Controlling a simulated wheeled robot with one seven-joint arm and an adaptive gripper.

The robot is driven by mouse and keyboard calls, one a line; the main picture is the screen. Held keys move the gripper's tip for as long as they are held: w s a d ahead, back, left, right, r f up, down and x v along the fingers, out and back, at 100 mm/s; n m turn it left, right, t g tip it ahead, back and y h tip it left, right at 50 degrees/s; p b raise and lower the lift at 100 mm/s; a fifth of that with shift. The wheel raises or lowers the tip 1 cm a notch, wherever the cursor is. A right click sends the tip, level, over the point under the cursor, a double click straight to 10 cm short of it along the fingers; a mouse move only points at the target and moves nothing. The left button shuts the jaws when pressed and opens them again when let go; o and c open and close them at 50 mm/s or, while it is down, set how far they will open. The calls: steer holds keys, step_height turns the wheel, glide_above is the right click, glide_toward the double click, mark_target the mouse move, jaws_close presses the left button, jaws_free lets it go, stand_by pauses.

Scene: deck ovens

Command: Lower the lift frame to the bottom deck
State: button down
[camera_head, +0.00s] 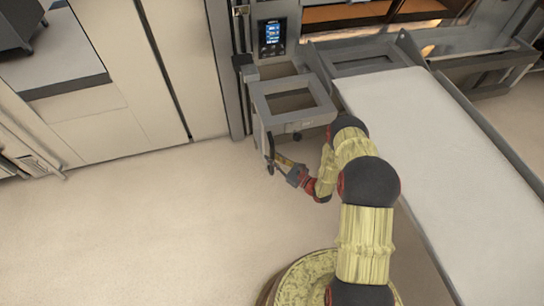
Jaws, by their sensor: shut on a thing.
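The lift frame (268,103) is a grey metal frame with a bracket hanging at its left end. It stands against the oven front, beside a long pale loader belt (420,140). My gripper (277,162) is at the lower end of a dark upright handle (270,146) under the frame and is shut on it. The finger contact is small and partly hidden in this view. My yellow and black arm reaches up from the bottom and covers part of the belt's left edge.
A control panel with a lit blue screen (272,34) is on the oven's left post. An oven deck with a warm glow (370,12) is open at the top. Cabinets (125,70) line the left. The floor (140,230) at left is clear.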

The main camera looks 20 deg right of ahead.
steer(key=shift+s, duration=0.15)
steer(key=c, duration=1.8)
jaws_free()
steer(key=shift+o, duration=0.2)
steer(key=shift+d, duration=0.1)
steer(key=v, duration=1.1)
steer(key=shift+s+d, duration=0.25)
steer(key=shift+s, duration=0.05)
